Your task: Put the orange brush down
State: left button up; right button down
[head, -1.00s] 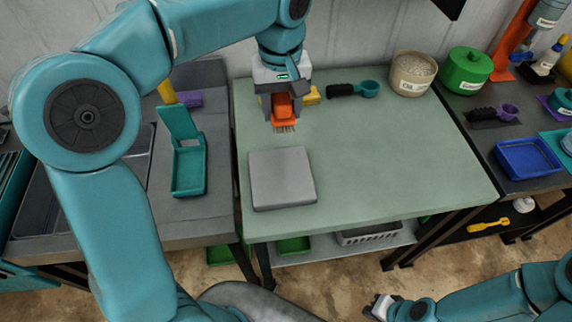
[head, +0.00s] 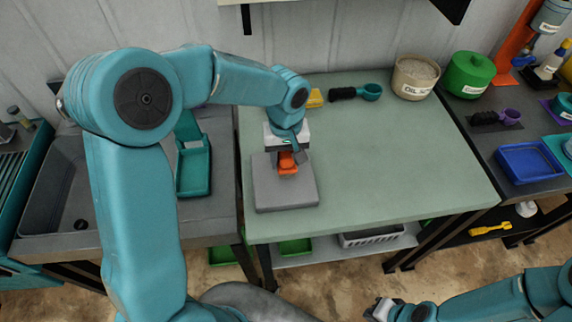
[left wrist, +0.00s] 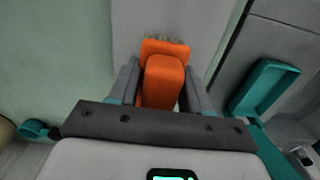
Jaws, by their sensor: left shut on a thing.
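The orange brush (head: 288,162) is between the fingers of my left gripper (head: 287,168), which is shut on it. In the head view they are over the grey square slab (head: 285,197) on the green table. In the left wrist view the orange brush (left wrist: 164,80) shows between the gripper fingers (left wrist: 156,85), its bristles at the top against the grey slab (left wrist: 190,18). I cannot tell whether the bristles touch the slab. My right gripper (head: 378,308) is low at the bottom of the head view, away from the table; its jaws are too small to read.
The green table (head: 400,165) is clear right of the slab. A teal open box (head: 193,172) lies on the left counter.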

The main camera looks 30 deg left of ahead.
aim_at(287, 168)
pick_arm(q)
notch_tip(287, 168, down, 4)
jog(key=shift+f, duration=0.1)
jog(key=shift+d+f, duration=0.15)
jog(key=shift+f, duration=0.05)
jog(key=o, duration=0.9)
jog(key=shift+w, duration=0.1)
jog(key=shift+o, duration=0.2)
